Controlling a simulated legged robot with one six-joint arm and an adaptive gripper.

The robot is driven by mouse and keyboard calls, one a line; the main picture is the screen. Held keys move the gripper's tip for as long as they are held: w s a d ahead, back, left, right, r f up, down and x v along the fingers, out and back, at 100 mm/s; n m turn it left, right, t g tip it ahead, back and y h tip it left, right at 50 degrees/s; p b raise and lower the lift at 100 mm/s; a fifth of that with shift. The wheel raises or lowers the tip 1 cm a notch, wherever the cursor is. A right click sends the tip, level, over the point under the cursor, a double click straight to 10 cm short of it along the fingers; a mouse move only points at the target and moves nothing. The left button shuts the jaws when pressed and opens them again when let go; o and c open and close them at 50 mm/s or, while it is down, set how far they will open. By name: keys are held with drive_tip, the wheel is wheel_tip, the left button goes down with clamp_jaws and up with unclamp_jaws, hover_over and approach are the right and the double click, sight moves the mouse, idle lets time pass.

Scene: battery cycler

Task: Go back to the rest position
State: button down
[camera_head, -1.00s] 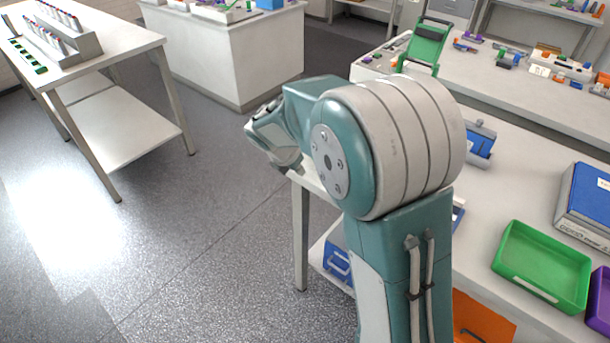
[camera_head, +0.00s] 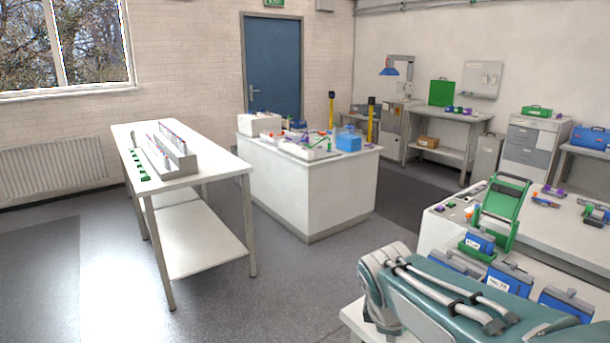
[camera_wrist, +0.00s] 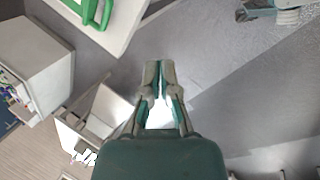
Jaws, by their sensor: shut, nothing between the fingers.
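My gripper (camera_wrist: 159,80) shows in the middle of the wrist view. Its two fingers are shut with nothing between them, and it is in the air above the speckled floor. In the head view my arm crosses the lower right, in front of the bench; the gripper itself is not visible there.
A white bench (camera_head: 455,232) at the right holds a green frame device (camera_head: 503,212) and several blue boxes (camera_head: 508,277). A tall white table (camera_head: 215,172) with a grey rack (camera_head: 165,150) stands at the left. A white island (camera_head: 300,195) stands behind. Open floor (camera_head: 300,290) lies between.

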drive_tip(key=s+r+m+t+y, duration=0.1)
drive_tip(key=s+m+t+y, duration=0.1)
drive_tip(key=s+m, duration=1.2)
drive_tip(key=shift+s+r, duration=0.4)
drive_tip(key=shift+s, duration=0.25)
drive_tip(key=shift+d, duration=0.1)
idle(2.1)
